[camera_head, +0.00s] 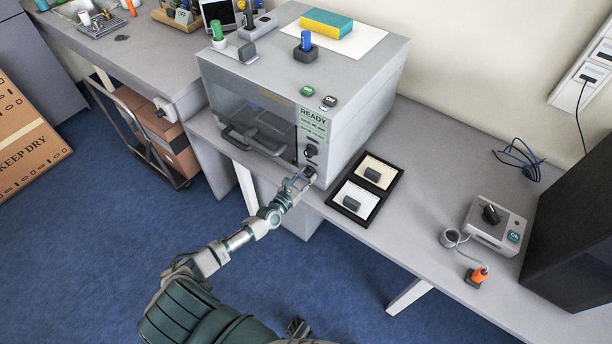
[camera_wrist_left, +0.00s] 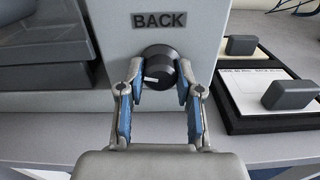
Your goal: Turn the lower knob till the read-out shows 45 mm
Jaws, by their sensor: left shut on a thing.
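The lower knob (camera_head: 309,171) is on the front of the grey machine (camera_head: 350,100), low at its right side. In the left wrist view the dark round knob (camera_wrist_left: 158,66) sits under a BACK label and its white mark points left. My left gripper (camera_head: 300,180) is at this knob, and in the wrist view its fingers (camera_wrist_left: 160,84) are shut on the knob from both sides. The upper knob (camera_head: 311,150) is just above. The read-out panel (camera_head: 313,122) says READY on top; its smaller lines are too small to read. A dark part at the bottom edge may be my right gripper (camera_head: 297,327).
A black tray (camera_head: 384,202) with two cards and grey blocks lies right of the machine. The machine's front handle (camera_head: 250,138) is left of the knobs. A control box (camera_head: 494,226) with an orange-tipped cable stands further right. The bench between tray and box is clear.

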